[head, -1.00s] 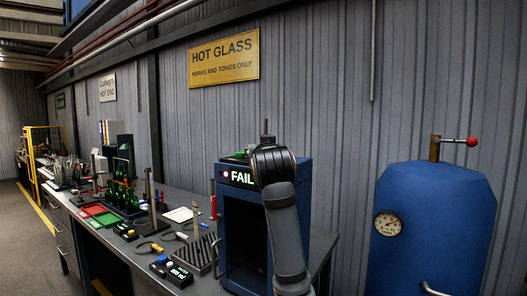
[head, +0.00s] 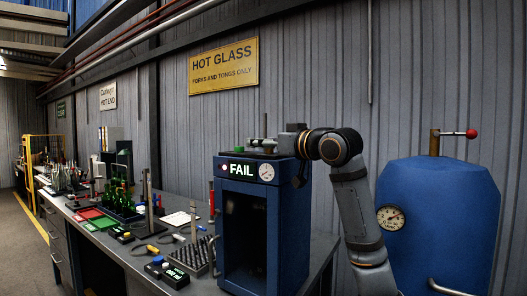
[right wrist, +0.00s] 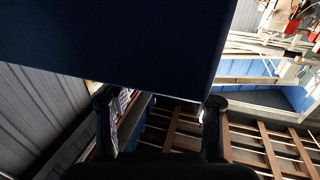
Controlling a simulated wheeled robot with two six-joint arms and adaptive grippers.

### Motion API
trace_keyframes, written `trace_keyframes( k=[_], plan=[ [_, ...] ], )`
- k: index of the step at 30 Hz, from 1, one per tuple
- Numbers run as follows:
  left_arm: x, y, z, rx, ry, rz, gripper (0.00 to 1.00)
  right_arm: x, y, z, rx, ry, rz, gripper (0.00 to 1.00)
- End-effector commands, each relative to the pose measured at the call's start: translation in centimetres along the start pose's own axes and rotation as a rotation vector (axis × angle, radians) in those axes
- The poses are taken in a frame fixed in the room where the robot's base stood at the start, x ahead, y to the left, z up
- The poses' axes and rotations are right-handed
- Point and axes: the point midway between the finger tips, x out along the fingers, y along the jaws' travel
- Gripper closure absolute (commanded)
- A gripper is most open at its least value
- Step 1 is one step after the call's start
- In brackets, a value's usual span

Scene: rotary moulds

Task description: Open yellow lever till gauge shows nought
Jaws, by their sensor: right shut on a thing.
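A blue cabinet (head: 289,220) on the bench has a lit FAIL sign (head: 241,170) and a small round gauge (head: 266,172); its needle is too small to read. I cannot make out a yellow lever. My right arm comes in from the lower right, with its gripper (head: 301,174) by the cabinet's upper right edge. In the right wrist view, the finger tips (right wrist: 159,104) stand apart under a large dark blue face (right wrist: 120,40). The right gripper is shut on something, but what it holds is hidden. My left gripper is out of view.
A blue tank (head: 440,215) at the right has a larger gauge (head: 390,217) and a red-knobbed lever (head: 455,133). Left of the cabinet, the bench holds a peg block (head: 195,258), tongs and green bottles (head: 120,195). A yellow HOT GLASS sign (head: 223,67) hangs behind.

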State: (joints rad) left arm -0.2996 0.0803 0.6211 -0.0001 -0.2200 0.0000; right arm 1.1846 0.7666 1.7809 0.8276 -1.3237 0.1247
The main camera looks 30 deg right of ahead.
Motion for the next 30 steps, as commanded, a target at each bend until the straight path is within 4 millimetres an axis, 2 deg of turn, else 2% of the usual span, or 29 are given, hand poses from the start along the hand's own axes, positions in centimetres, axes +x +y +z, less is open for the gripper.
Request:
trace_keyframes(
  k=[12,30],
  plan=[
    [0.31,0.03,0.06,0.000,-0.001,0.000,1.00,-0.38,0.14,-0.07,0.002,-0.001,-0.241,0.76],
    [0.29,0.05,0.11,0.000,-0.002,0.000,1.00,-0.48,0.01,0.00,0.000,-0.002,-0.304,0.76]
  ],
)
